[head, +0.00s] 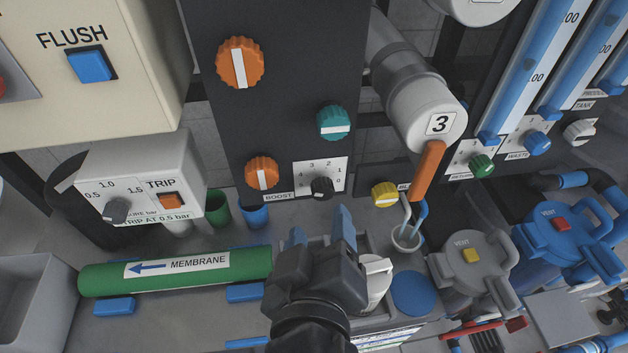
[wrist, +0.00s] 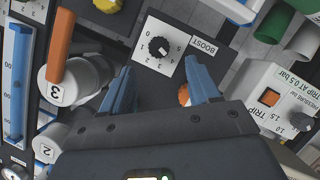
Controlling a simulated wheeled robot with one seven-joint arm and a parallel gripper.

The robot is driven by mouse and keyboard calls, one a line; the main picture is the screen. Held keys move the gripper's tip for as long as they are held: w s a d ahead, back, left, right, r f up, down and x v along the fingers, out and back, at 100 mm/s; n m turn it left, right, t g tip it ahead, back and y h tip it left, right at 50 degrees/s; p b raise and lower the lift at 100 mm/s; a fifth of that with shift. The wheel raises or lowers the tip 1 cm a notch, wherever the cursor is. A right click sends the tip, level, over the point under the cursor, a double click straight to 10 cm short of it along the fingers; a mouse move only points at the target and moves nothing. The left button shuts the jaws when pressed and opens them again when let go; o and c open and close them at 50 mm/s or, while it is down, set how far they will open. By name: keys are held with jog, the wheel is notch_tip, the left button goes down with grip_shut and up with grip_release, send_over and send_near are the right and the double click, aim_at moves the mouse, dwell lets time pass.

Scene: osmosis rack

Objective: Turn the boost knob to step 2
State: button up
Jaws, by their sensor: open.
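The boost knob (head: 322,187) is a small black knob on a white dial plate with step numbers around it, above the BOOST label (head: 279,196). In the wrist view the knob (wrist: 159,47) shows near the top centre, just beyond my fingertips. Which step its pointer is at is too small to tell surely. My gripper (head: 320,228) has blue fingers and is open and empty, below and in front of the dial in the head view. In the wrist view its fingertips (wrist: 160,70) are spread to either side of the knob's line, apart from it.
Orange knobs (head: 262,172) and a teal knob (head: 333,122) sit close by on the dark panel. A valve with an orange handle (head: 428,170), marked 3, juts out at right. The TRIP box (head: 145,180) stands left. A cup with blue and white sticks (head: 406,238) stands right of my gripper.

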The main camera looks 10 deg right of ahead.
aim_at(322, 195)
jog(key=p+x, duration=0.1)
jog(key=x, duration=0.7)
jog(key=shift+r, duration=0.1)
jog(key=shift+c, duration=0.2)
jog(key=c, duration=1)
